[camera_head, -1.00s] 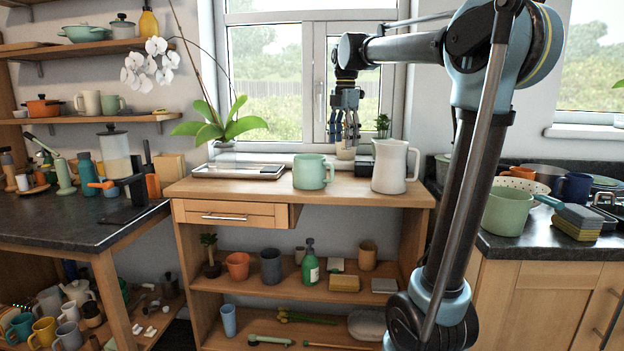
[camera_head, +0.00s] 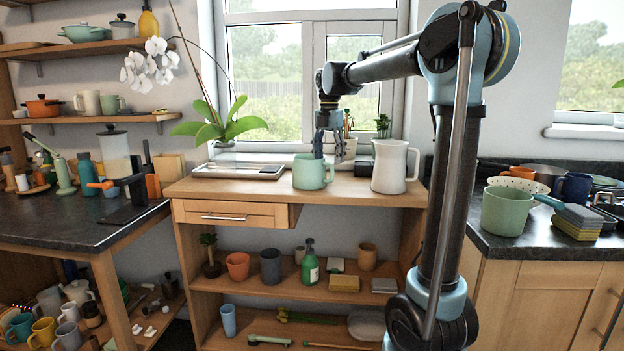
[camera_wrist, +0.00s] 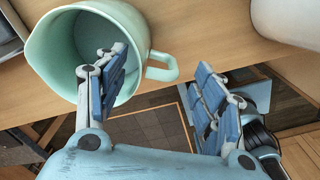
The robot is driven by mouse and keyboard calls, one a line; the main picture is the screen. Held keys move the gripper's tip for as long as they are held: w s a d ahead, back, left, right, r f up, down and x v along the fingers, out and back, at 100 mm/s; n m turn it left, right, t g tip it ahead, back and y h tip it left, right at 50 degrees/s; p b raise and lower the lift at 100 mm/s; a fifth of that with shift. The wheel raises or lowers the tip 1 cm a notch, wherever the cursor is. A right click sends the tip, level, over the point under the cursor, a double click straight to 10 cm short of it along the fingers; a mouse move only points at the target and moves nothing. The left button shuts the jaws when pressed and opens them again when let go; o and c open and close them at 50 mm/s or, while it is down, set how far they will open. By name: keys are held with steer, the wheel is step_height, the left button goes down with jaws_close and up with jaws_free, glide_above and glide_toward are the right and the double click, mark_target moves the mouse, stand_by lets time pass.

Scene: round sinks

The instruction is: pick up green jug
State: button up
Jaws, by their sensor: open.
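The green jug (camera_head: 308,175) is a pale mint-green jug standing upright on the wooden cabinet top, left of a white pitcher. In the wrist view I look down into the open jug (camera_wrist: 48,62), with its handle (camera_wrist: 163,67) pointing right. My gripper (camera_head: 329,152) hangs just above the jug's right side, fingers pointing down. It is open and empty. In the wrist view my gripper (camera_wrist: 162,70) has one finger over or within the jug's mouth and the other outside, right of the handle. I cannot tell whether either finger touches the jug.
The white pitcher (camera_head: 390,168) stands close to the right of the jug, and its edge shows in the wrist view (camera_wrist: 290,20). A tray (camera_head: 238,171) and a white orchid lie to the left. Small pots and plants stand behind by the window.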

mark_target(314, 172)
steer(key=shift+s+f, duration=0.2)
steer(key=shift+f, duration=1.7)
steer(key=shift+s+f, duration=0.15)
steer(key=shift+f, duration=1.75)
jaws_close()
